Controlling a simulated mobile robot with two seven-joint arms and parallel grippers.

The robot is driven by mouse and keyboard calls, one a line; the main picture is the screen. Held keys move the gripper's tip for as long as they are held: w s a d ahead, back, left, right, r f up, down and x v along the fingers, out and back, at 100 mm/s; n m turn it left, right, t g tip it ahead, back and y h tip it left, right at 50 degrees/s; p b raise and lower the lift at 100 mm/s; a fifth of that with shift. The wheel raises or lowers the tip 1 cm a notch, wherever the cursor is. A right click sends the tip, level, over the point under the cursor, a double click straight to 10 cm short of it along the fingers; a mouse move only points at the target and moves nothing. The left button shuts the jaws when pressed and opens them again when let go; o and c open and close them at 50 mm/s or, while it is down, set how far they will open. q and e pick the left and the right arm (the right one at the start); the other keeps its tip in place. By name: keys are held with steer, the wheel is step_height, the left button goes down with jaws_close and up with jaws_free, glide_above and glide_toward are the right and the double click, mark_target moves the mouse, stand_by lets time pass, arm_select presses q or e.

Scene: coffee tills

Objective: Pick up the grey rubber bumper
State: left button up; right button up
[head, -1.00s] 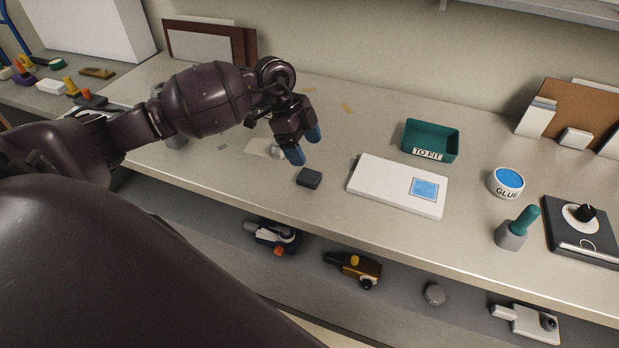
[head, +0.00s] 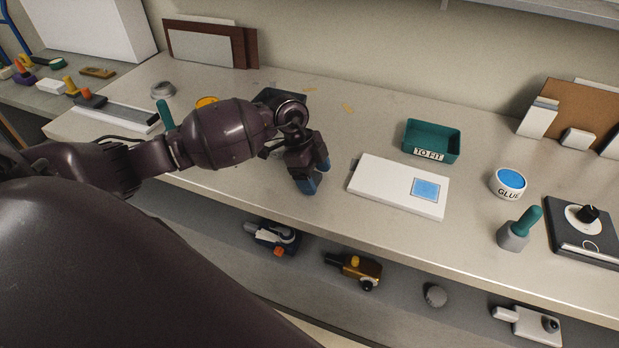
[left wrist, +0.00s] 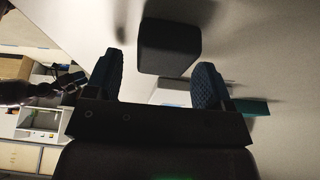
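The grey rubber bumper (left wrist: 169,47) is a small dark block in the left wrist view. It lies just beyond the fingertips of my left gripper (left wrist: 158,65), between the lines of the two fingers, with no visible contact. My left gripper also shows in the head view (head: 313,174), low over the bench with its blue fingertips pointing down. It is open and empty. In the head view the bumper is hidden behind this gripper.
A white box with a blue panel (head: 385,186) lies just right of the gripper. A teal "TO FIT" tray (head: 447,150) stands behind it. A glue tub (head: 508,190) and a teal-handled tool (head: 524,222) stand farther right. The bench's front edge is close.

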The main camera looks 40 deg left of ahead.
arm_select(q)
steer(key=c, duration=0.9)
steer(key=shift+r, duration=0.15)
